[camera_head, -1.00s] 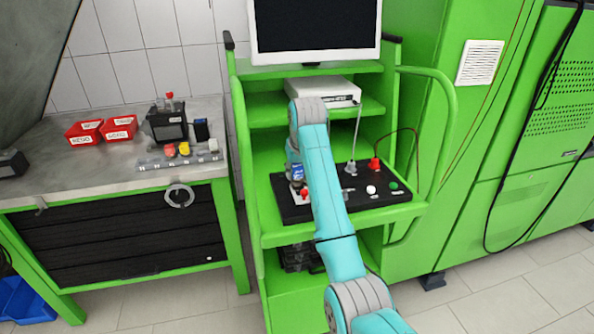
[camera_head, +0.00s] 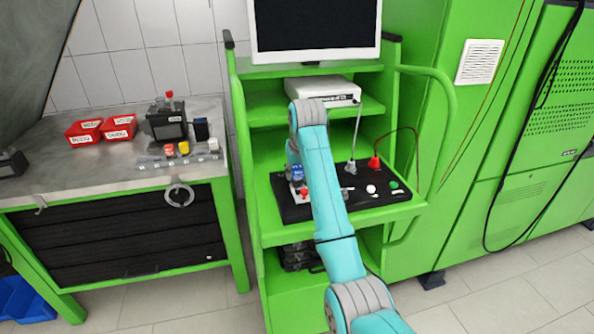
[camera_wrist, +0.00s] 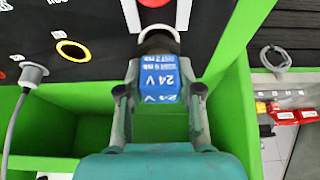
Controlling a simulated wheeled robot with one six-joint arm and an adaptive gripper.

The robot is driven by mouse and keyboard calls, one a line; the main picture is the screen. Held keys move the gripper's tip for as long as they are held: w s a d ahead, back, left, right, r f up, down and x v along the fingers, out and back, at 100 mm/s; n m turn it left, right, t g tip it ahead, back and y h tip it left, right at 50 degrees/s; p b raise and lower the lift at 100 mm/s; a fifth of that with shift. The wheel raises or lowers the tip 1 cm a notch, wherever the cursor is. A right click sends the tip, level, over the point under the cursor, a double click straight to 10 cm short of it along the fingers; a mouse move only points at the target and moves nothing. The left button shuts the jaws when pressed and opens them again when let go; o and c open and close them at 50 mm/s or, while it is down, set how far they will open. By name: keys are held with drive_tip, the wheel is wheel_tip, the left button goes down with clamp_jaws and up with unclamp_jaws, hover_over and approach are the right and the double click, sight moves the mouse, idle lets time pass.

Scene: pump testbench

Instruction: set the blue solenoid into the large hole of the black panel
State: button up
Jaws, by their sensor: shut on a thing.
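The blue solenoid (camera_wrist: 160,82), marked 24 V, sits between the two fingers of my gripper (camera_wrist: 160,92) in the wrist view. My gripper is shut on it. A dark round collar (camera_wrist: 158,41) shows at its far end, in front of a white plate on the black panel (camera_wrist: 95,32). Whether the collar touches the plate or enters a hole I cannot tell. In the head view the solenoid (camera_head: 296,173) is partly hidden by my arm, over the left part of the black panel (camera_head: 330,207). The large hole cannot be made out.
A red knob (camera_head: 304,191), a grey plug with a cable (camera_head: 351,166), a red plug (camera_head: 375,163), a white button (camera_head: 371,189) and a green button (camera_head: 393,185) stand on the panel. A yellow ring (camera_wrist: 71,50) shows in the wrist view. Green cart rails flank the panel.

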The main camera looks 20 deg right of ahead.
drive_tip(key=shift+f, duration=0.7)
idle(0.4)
drive_tip(key=o, duration=1.4)
drive_tip(key=shift+o, duration=0.2)
drive_tip(key=shift+r, duration=4)
